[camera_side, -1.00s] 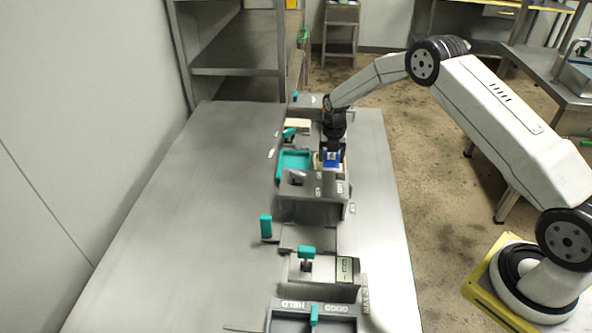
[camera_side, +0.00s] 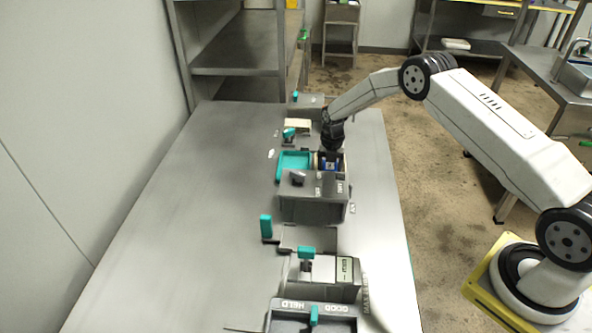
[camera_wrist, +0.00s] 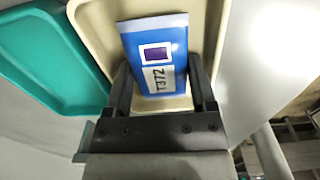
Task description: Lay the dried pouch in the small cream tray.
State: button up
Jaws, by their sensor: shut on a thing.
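The blue and white pouch (camera_wrist: 150,45), with a purple square and a label reading T372, lies between my gripper's fingers (camera_wrist: 158,80). My gripper is shut on it. In the wrist view the pouch is over the inside of the small cream tray (camera_wrist: 88,22), within its walls; whether it touches the tray floor I cannot tell. In the side view the pouch (camera_side: 331,164) shows under my gripper (camera_side: 331,153), low down behind a grey box. Only a little of the cream tray shows there.
A teal tray (camera_wrist: 45,60) stands just left of the cream tray, also in the side view (camera_side: 292,163). A grey box (camera_side: 312,205) is in front of both trays. Fixtures with teal handles (camera_side: 306,253) line the bench nearer the camera. The bench's left side (camera_side: 190,220) is clear.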

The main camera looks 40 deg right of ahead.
aim_at(330, 165)
jog(key=o, duration=1)
notch_tip(330, 165, up, 12)
jog(key=shift+r, duration=0.15)
dwell(0.4)
